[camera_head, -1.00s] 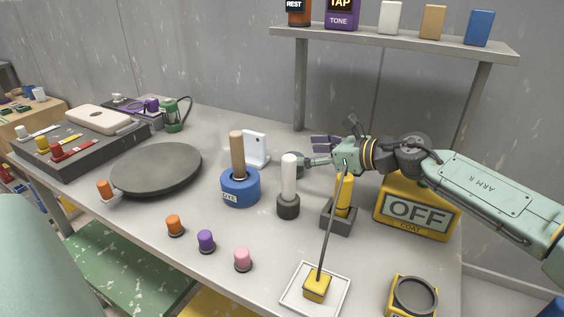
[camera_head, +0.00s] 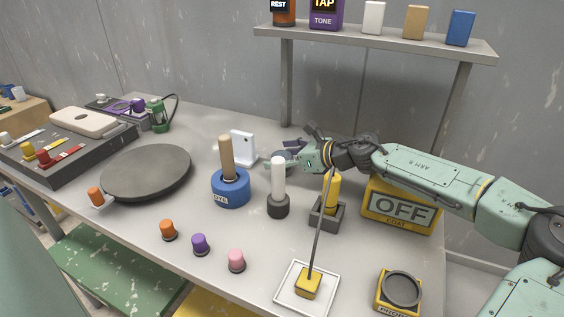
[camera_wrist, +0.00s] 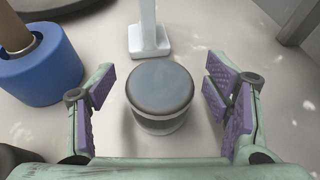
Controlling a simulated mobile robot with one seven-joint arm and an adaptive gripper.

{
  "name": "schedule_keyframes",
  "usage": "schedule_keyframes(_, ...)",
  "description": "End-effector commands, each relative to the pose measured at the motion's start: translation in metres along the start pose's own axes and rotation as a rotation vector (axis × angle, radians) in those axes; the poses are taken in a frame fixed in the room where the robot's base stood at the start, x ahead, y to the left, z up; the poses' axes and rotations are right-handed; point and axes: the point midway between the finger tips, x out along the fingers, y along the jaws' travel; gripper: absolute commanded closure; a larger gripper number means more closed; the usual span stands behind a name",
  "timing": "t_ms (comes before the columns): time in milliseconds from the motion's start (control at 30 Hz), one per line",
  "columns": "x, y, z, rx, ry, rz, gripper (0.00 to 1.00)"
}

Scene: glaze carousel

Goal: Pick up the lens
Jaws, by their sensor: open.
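The lens (camera_wrist: 160,88) appears to be the short round cylinder with a smooth grey-blue top and a pale, dark-banded side. It stands upright on the grey table in the wrist view. My gripper (camera_wrist: 159,100) is open, with one purple-padded finger on each side of it and visible gaps between. In the head view my gripper (camera_head: 282,154) is low over the table behind the white-topped peg; there the lens is mostly hidden by the fingers.
A white upright stand (camera_wrist: 148,38) is just beyond the lens. A blue pot (camera_head: 230,190) with a wooden handle is left. A white-topped peg (camera_head: 278,188) and a yellow bottle holder (camera_head: 325,216) stand in front. The yellow OFF box (camera_head: 400,225) is right, under my arm.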

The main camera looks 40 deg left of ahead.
Motion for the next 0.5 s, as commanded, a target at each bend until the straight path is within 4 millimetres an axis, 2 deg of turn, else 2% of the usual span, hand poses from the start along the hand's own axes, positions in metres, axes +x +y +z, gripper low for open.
schedule_keyframes(67,0.0000,0.0001,-0.0002,0.000,0.000,0.000,0.30)
schedule_keyframes(500,-0.0002,0.0003,0.0001,0.000,0.000,0.001,0.59)
